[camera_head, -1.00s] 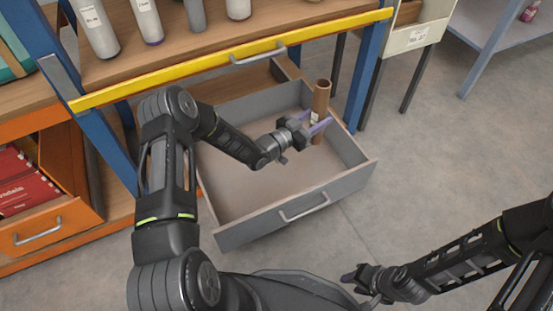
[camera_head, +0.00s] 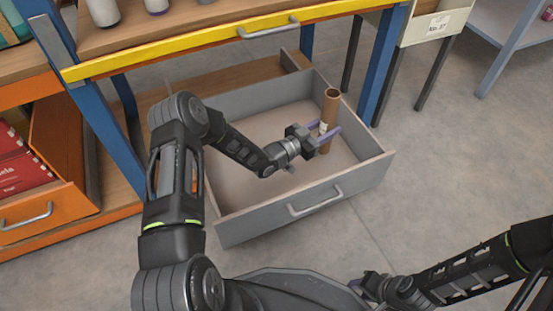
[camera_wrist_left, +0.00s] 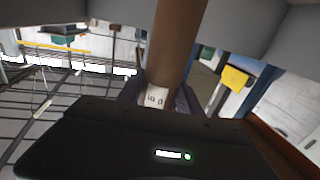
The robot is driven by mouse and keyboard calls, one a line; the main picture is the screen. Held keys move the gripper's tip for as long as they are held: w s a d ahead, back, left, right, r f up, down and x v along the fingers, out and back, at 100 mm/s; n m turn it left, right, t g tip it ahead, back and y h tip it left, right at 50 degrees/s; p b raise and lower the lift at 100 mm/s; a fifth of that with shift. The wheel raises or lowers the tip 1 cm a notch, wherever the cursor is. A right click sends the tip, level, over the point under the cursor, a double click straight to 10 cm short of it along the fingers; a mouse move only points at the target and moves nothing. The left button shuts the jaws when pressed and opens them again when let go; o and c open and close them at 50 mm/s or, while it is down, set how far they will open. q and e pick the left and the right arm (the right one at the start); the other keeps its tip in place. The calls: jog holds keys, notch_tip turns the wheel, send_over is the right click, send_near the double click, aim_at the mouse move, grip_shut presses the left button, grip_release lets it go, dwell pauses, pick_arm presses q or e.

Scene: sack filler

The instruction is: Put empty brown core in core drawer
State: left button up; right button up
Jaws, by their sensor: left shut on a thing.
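The brown core (camera_head: 331,108) is an upright hollow tube with a small white label, at the right side inside the open grey drawer (camera_head: 272,214). My left gripper (camera_head: 328,137) is shut on the core around its middle. In the left wrist view the core (camera_wrist_left: 176,45) rises between the purple fingers (camera_wrist_left: 160,98), its label close to them. I cannot tell whether its lower end touches the drawer floor. The rest of the drawer looks empty. My right gripper (camera_head: 358,280) is low in the head view, away from the drawer; its fingers are too small and partly hidden.
A yellow-fronted shelf (camera_head: 225,43) with bottles stands above the back of the drawer. An open orange drawer (camera_head: 50,205) with red boxes is at the left. A blue post (camera_head: 380,65) stands close behind the drawer's right side. The floor at right is clear.

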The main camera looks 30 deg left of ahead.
pick_arm(q)
notch_tip(320, 180, down, 6)
jog(key=b, duration=0.3)
jog(key=shift+f, duration=0.1)
notch_tip(320, 180, down, 4)
jog(key=shift+r+b, duration=0.15)
jog(key=shift+b, duration=0.75)
